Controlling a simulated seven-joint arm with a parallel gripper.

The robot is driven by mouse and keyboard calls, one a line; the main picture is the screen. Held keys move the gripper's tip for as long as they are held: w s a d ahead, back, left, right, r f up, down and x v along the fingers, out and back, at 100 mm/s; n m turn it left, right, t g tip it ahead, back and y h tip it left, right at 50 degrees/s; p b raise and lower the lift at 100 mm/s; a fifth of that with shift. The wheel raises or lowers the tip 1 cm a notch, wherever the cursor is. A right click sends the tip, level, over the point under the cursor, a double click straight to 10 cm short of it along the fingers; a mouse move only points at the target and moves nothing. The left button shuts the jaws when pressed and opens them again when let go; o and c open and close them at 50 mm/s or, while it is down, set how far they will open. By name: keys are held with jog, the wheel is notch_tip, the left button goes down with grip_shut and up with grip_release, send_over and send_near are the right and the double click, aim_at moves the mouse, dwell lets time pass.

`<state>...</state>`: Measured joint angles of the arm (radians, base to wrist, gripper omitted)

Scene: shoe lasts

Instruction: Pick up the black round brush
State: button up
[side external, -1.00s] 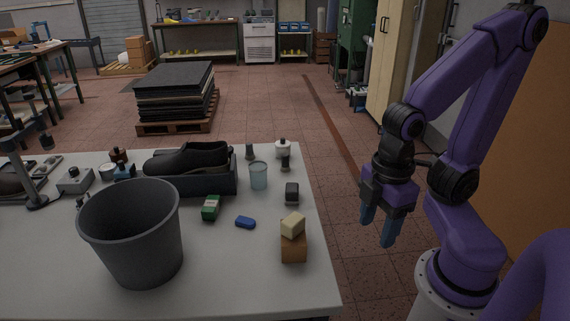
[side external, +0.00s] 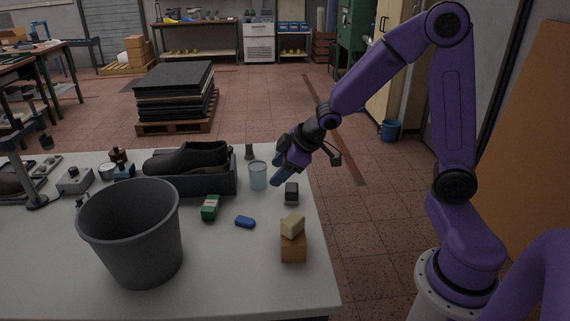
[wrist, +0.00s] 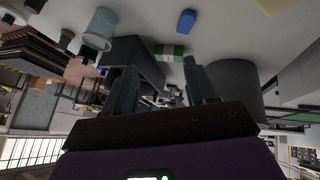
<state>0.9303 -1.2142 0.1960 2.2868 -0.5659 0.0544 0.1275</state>
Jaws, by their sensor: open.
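My gripper (side external: 280,172) is tilted over the table's far right edge, beside the translucent cup (side external: 257,175). It is open and empty; its two fingers stand apart in the wrist view (wrist: 162,84). A small dark upright piece (side external: 249,152) stands behind the cup and may be the black round brush; I cannot tell for sure. Another small black piece, seen earlier right of the cup, is now hidden behind my gripper. In the wrist view, small dark pieces (wrist: 66,37) show near the cup (wrist: 100,27).
A black shoe (side external: 188,158) lies on a dark box (side external: 210,185) left of the cup. A dark block (side external: 291,193), a blue piece (side external: 245,222), a green box (side external: 210,207) and a sponge on a brown block (side external: 293,248) are nearer. A large grey bucket (side external: 132,240) stands front left.

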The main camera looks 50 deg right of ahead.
jog(key=w+d+f+m+t, duration=0.1)
jog(key=w+d+f, duration=0.15)
jog(key=d, duration=0.25)
jog(key=w+d+f+t+y, duration=0.1)
jog(key=w+d, duration=0.2)
jog(key=d, duration=0.2)
jog(key=w+d+f+m+t, duration=0.1)
jog(key=w+d, duration=0.1)
jog(key=d, duration=0.4)
jog(key=s+d+f+m+t+y, duration=0.1)
jog(key=s+d+f, duration=0.1)
jog(key=d, duration=0.4)
jog(key=s+d+f+m+t+y, duration=0.1)
jog(key=s+d+f+t+y, duration=0.1)
jog(key=d, duration=0.4)
jog(key=x, duration=1.1)
jog(key=shift+w+a, duration=0.15)
jog(key=shift+a, duration=0.1)
jog(key=shift+h, duration=0.3)
jog(key=shift+a+x, duration=0.1)
jog(key=shift+x, duration=1.3)
jog(key=shift+a+x, duration=0.15)
jog(key=shift+x, duration=1.25)
jog(key=shift+c, duration=0.3)
jog(key=c, duration=1)
